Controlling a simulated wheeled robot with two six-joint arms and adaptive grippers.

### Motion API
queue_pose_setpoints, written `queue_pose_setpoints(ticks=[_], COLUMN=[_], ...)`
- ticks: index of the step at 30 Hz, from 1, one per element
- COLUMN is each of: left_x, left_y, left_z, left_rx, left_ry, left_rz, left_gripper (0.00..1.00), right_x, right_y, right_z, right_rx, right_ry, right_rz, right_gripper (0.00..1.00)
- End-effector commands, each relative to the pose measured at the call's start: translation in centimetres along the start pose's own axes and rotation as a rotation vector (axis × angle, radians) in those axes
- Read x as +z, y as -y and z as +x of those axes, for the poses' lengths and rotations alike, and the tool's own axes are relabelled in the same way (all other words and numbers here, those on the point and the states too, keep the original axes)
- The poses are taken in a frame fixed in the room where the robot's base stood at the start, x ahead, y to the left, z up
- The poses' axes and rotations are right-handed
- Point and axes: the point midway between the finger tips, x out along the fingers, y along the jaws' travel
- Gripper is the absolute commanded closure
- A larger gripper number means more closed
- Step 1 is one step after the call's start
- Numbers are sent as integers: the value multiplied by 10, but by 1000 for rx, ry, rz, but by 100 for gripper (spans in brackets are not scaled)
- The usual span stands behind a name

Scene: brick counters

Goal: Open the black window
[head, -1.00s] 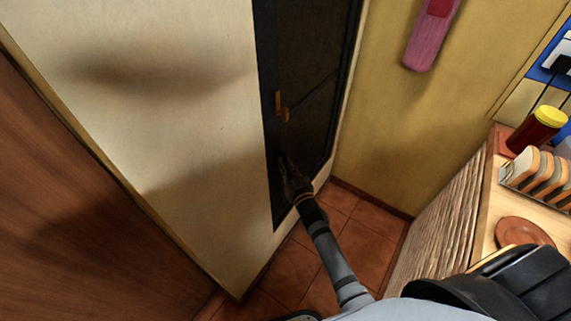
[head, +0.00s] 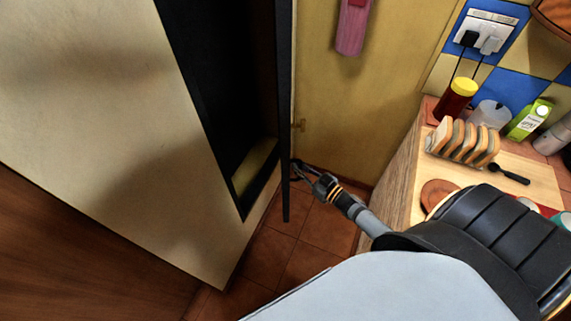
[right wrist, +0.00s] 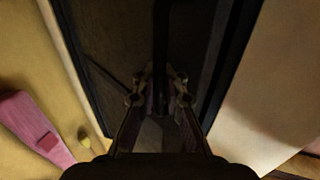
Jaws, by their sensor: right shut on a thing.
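The black window (head: 285,110) stands swung out from the wall, seen almost edge-on in the head view. Its dark opening (head: 220,70) shows to the left of the panel. A small brass handle (head: 300,125) sticks out on the panel's right side. My right gripper (head: 298,172) is at the panel's lower free edge, below the handle. In the right wrist view my right gripper (right wrist: 160,92) has its fingers on both sides of the dark panel edge and is shut on it. The fingertips are dark and hard to make out. My left gripper is not in view.
A counter (head: 415,165) stands at the right with a toast rack (head: 463,142), a yellow-capped jar (head: 455,100) and a green carton (head: 529,119). A pink object (head: 352,28) hangs on the yellow wall. Tiled floor (head: 300,245) is clear below the window.

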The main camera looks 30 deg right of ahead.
Motion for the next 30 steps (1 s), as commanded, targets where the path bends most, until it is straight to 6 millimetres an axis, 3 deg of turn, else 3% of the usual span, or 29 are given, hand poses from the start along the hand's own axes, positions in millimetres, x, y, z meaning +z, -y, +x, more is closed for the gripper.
queue_pose_setpoints(ticks=[6,12,20,21,25,30], left_x=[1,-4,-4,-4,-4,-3], left_y=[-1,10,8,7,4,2], left_z=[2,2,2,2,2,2], left_rx=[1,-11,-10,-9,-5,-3], left_ry=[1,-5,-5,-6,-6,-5], left_rz=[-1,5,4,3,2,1], left_gripper=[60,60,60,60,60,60], right_x=[6,6,7,7,5,4], right_y=[-17,-22,-22,-22,-22,-23], right_z=[-19,-23,-23,-23,-22,-21], right_rx=[-1,1,1,1,1,1], right_ry=[10,11,12,12,9,6], right_rz=[3,4,4,4,3,3], right_gripper=[100,100,100,88,70,67])
